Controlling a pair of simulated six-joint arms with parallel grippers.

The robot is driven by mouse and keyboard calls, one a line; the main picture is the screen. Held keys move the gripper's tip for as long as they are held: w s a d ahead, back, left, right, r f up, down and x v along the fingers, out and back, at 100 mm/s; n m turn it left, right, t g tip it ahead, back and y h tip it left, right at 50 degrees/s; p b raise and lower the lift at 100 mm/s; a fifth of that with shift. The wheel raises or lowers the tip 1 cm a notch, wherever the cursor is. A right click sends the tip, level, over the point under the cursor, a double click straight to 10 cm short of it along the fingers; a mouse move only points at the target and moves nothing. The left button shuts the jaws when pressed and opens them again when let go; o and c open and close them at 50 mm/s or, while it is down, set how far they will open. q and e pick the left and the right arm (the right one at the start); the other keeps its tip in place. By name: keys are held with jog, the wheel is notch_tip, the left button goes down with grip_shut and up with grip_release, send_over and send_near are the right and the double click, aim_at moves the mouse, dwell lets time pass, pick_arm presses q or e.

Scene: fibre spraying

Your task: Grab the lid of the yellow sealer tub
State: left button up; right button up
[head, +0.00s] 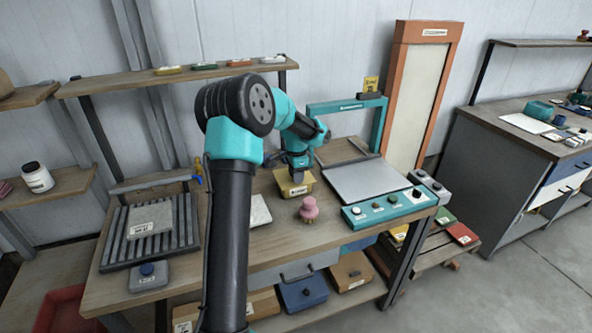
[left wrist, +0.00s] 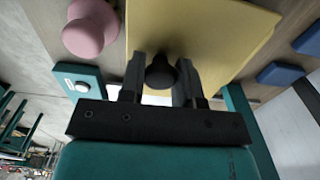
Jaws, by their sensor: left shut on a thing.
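The yellow sealer tub (head: 296,191), with a small label on its front, stands on the wooden workbench in the head view. My left gripper (head: 298,172) is directly over it, pointing down, and hides much of its top. In the left wrist view a broad yellow surface (left wrist: 205,35) fills the top middle, with a dark round knob (left wrist: 161,73) on it. The two fingers of my left gripper (left wrist: 160,70) are on either side of this knob, shut on the lid by it. I cannot tell whether the lid is seated or slightly raised. My right gripper is not in view.
A pink knobbed object (head: 309,209) stands just in front of the tub. A teal control panel (head: 390,206) and a grey flat plate (head: 368,181) lie to the right. A ribbed dark rack (head: 120,240) is at the left. A teal frame (head: 345,105) rises behind.

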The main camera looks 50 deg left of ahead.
pick_arm(q)
jog(key=s+d+r, duration=0.1)
jog(key=s+d, duration=0.5)
jog(key=d, duration=0.1)
jog(key=shift+s+d, duration=0.3)
